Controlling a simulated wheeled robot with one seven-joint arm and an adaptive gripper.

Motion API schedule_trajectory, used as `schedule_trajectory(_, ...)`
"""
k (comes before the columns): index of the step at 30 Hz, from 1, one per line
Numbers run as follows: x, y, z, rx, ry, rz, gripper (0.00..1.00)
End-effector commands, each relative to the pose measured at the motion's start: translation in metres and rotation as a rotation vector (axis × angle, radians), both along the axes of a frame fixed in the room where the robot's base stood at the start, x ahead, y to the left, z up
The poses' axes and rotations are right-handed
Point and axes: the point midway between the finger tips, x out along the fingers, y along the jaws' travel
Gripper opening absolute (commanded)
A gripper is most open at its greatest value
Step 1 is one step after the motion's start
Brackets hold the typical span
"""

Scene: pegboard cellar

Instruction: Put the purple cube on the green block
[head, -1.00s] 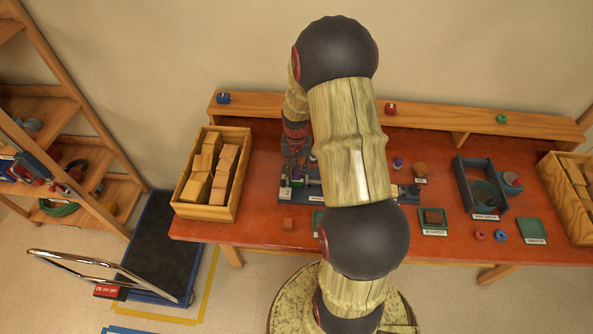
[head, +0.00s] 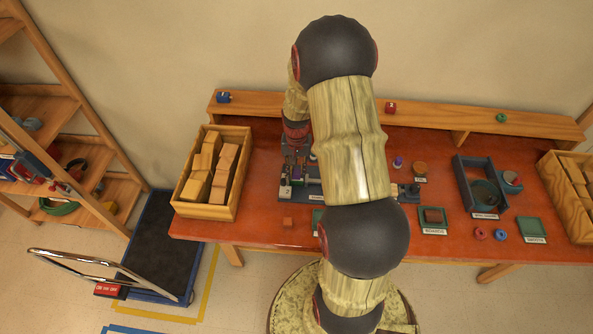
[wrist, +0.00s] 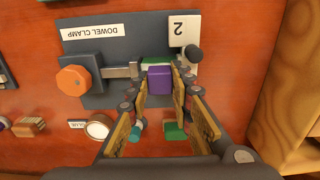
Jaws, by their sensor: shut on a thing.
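The purple cube (wrist: 160,80) is between the fingertips of my gripper (wrist: 161,85) in the wrist view, and both fingers close on its sides. A green block (wrist: 154,61) shows as a strip along the cube's upper edge, in the dark dowel clamp (wrist: 105,97); the cube hides most of it. I cannot tell whether cube and block touch. In the head view my gripper (head: 296,162) is over the left part of the clamp (head: 286,193), and the held cube is not clearly visible there.
The clamp has an orange knob (wrist: 74,80) and a plate marked 2 (wrist: 183,30). A second green piece (wrist: 174,131) and a teal-tipped piece lie near my fingers. A wooden box of blocks (head: 233,201) stands left. The red table (head: 255,232) has free room in front.

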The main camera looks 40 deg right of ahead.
Motion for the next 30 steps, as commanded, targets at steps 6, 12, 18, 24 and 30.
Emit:
schedule_trajectory(6, 0.0002, -0.0001, 0.0002, 0.000, 0.000, 0.000, 0.10)
schedule_trajectory(12, 0.0001, -0.0002, -0.0010, 0.000, 0.000, 0.000, 0.10)
schedule_trajectory(18, 0.0003, -0.0002, -0.0018, -0.001, -0.001, 0.000, 0.10)
schedule_trajectory(24, 0.0003, -0.0002, -0.0018, -0.001, -0.001, 0.000, 0.24)
schedule_trajectory(30, 0.0002, -0.0001, -0.0018, 0.000, 0.000, 0.000, 0.36)
